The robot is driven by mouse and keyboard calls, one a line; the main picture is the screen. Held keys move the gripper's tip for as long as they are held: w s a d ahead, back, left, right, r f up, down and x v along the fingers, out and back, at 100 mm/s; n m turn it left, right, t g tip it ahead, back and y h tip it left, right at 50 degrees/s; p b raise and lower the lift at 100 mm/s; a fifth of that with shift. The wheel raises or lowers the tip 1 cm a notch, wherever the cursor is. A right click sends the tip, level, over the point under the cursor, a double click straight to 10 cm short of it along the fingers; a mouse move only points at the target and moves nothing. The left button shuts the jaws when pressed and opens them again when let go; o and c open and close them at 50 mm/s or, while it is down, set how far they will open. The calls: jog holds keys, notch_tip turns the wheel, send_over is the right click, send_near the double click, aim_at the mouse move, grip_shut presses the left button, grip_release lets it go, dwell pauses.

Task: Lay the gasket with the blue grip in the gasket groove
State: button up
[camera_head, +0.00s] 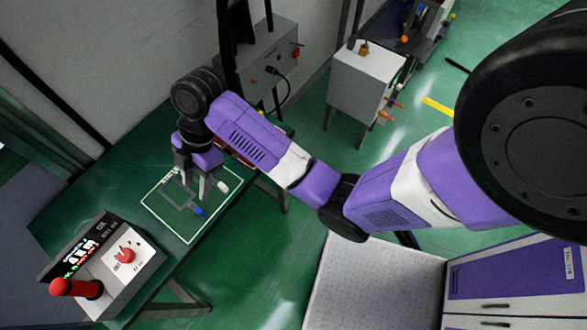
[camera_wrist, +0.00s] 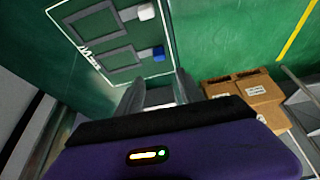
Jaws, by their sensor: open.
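The gasket with the blue grip (camera_wrist: 158,54) is a grey rectangular frame lying flat in a white-outlined area on the green table. Its blue grip also shows in the head view (camera_head: 199,211). A similar gasket with a white grip (camera_wrist: 146,12) lies beside it, inside the same outline. My gripper (camera_head: 196,190) is above the outlined area, close to both gaskets, and partly covers them in the head view. In the wrist view its two fingers (camera_wrist: 160,86) are apart with nothing between them. I cannot make out the gasket groove in either view.
A control box (camera_head: 118,262) with a red knob and red-topped lever stands on the near left of the table (camera_head: 118,190). A grey box (camera_head: 268,58) with cables stands behind my gripper. Cardboard boxes (camera_wrist: 262,97) on a pallet show beyond the table edge.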

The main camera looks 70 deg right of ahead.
jog(key=s+a+f+m+t, duration=0.4)
jog(key=a+f+m, duration=0.15)
jog(key=a, duration=0.25)
jog(key=s+m+t+h, duration=0.2)
jog(key=s+m, duration=0.2)
jog(key=s, duration=0.2)
jog(key=s+d+r+m+t+h, duration=0.1)
jog(key=s+d+r+m+t, duration=0.1)
jog(key=s+r, duration=0.6)
jog(key=s+d+r+m+t+h, duration=0.1)
jog(key=s+d+r+m+t, duration=0.1)
jog(key=s+r+t, duration=0.3)
jog(key=s+d+r, duration=0.1)
jog(key=s+r, duration=0.3)
jog(key=r, duration=0.1)
jog(key=shift+d+r, duration=0.15)
notch_tip(320, 180, down, 6)
jog(key=b, duration=0.5)
jog(key=shift+r, duration=0.2)
